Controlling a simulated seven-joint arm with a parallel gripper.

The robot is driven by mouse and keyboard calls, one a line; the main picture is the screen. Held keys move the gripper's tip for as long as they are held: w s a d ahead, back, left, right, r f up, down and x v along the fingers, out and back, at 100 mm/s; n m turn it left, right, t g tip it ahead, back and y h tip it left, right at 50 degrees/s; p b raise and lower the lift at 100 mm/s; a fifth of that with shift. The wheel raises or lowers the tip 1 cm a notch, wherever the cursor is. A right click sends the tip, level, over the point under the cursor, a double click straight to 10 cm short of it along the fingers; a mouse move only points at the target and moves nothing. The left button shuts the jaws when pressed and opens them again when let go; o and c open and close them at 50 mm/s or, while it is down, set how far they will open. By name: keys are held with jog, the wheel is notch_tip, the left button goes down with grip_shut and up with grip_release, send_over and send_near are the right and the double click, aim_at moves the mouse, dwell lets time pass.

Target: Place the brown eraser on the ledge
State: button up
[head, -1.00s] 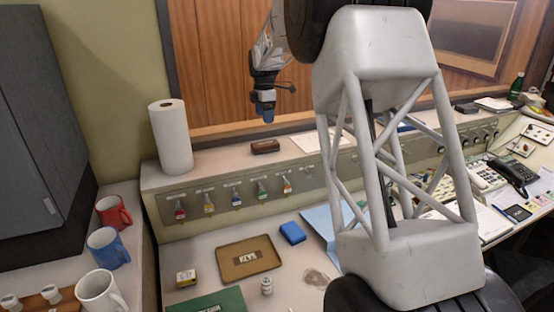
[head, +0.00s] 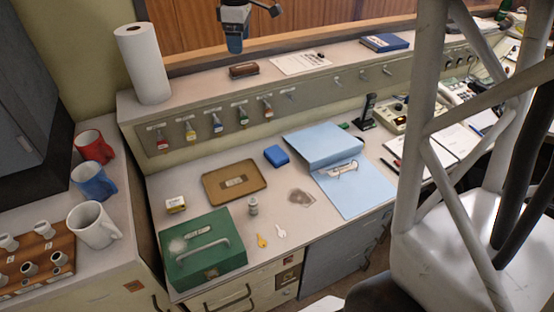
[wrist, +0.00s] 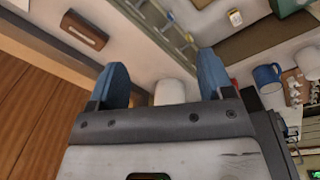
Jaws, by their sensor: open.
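The brown eraser (head: 243,70) lies on top of the ledge (head: 196,88), between the paper roll and a printed sheet. In the wrist view the eraser (wrist: 85,30) is at the upper left, apart from my fingers. My gripper (head: 235,46) shows at the top of the head view, above and behind the eraser in the picture. In the wrist view my gripper (wrist: 162,76) has its two blue fingertips spread, with nothing held between them. Its exact height above the ledge is hard to tell.
A white paper roll (head: 143,64) stands at the ledge's left end. A printed sheet (head: 301,62) and blue book (head: 385,43) lie to the right. Keys hang on the ledge's front. Below are a brown tray (head: 210,193), green box (head: 203,272) and blue folder (head: 352,200).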

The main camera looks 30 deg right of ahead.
jog(key=s+a+f+m, duration=0.2)
jog(key=s+m, duration=0.2)
jog(key=s, duration=0.8)
jog(key=s+a+f+m+t, duration=0.1)
jog(key=s+a+f+m, duration=0.2)
jog(key=s, duration=1)
jog(key=s+a+f+m, duration=0.2)
jog(key=s+f+m, duration=0.1)
jog(key=s, duration=0.9)
jog(key=shift+s+a+m+t, duration=0.15)
jog(key=shift+s+m+t, duration=0.15)
jog(key=shift+m, duration=0.5)
